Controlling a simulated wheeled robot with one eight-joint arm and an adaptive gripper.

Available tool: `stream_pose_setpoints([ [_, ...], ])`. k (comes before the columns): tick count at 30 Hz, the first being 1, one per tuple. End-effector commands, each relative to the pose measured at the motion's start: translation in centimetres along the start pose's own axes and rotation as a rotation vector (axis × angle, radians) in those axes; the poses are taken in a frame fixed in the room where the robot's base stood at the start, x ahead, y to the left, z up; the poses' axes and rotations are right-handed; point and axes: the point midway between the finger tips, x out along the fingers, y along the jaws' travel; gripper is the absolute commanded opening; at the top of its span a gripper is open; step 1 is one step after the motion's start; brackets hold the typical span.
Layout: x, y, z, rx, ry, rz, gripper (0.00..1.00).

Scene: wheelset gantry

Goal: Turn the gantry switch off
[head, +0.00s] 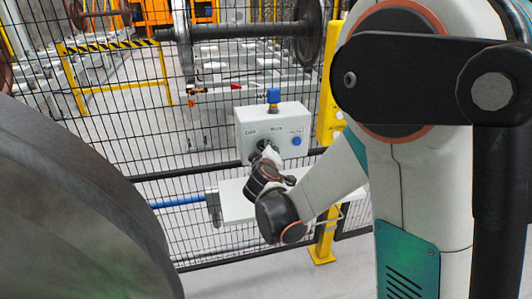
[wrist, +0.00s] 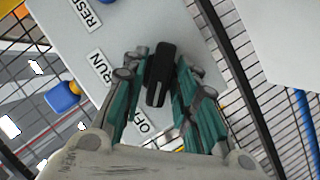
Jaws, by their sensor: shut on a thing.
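A pale grey control box (head: 290,117) is mounted at the mesh fence in the head view. Its face fills the upper middle of the wrist view (wrist: 130,35). The gantry switch, a black knob (wrist: 160,72), stands on this face near the RUN and OFF labels. A white line on the knob is at its lower end, toward the partly hidden OFF label. My gripper (wrist: 158,82) is shut on the knob, with a teal finger on each side. In the head view my gripper (head: 266,158) is at the box's lower front and hides the knob.
A blue button (head: 296,141) is on the box's right side, and a blue lamp (head: 273,96) is on top. A white shelf (head: 237,203) is below the box. A yellow post (head: 326,110) stands to the right. A large grey wheel (head: 70,210) fills the lower left.

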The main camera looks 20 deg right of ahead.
Motion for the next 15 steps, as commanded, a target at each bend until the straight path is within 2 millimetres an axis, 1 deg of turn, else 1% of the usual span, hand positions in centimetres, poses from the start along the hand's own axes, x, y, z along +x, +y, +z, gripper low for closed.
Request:
stream_pose_setpoints([
  [4, -0.04, -0.05, 0.08, 0.001, -0.001, -0.001, 0.04],
  [5, -0.04, -0.05, 0.08, 0.001, -0.001, -0.001, 0.3],
  [6, -0.04, -0.06, 0.08, 0.001, -0.001, -0.001, 0.37],
  [15, -0.03, -0.03, 0.04, 0.001, -0.001, -0.001, 0.37],
])
